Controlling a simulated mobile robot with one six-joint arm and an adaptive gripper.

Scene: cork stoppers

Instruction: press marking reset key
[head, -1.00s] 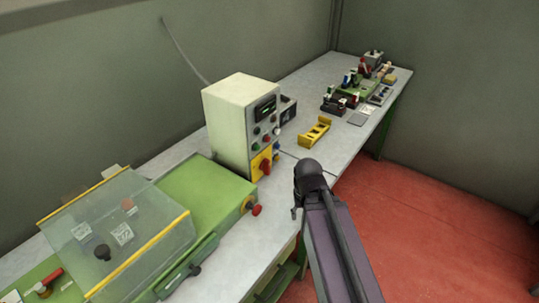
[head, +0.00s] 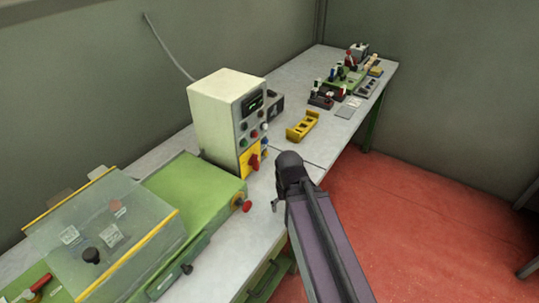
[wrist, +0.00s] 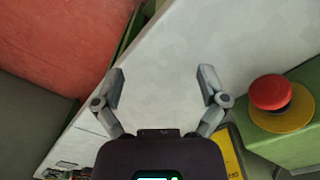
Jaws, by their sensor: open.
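The cream control box (head: 220,110) stands on the bench in the head view, with a small dark display and several coloured buttons (head: 248,133) on its front. A yellow plate with a red rotary switch (head: 253,161) is low on that front. The labels are too small to read, so I cannot tell which button is the marking reset key. My gripper (wrist: 162,80) is open and empty in the wrist view, over the bare grey bench top. In the head view my arm end is just right of the box front, and its fingers are mostly hidden.
A red mushroom button (wrist: 270,92) on a yellow base sits on the green machine, right of my gripper in the wrist view. A clear cover (head: 100,235) lies over that machine. A yellow holder (head: 302,125) and stopper trays (head: 345,82) stand farther along the bench.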

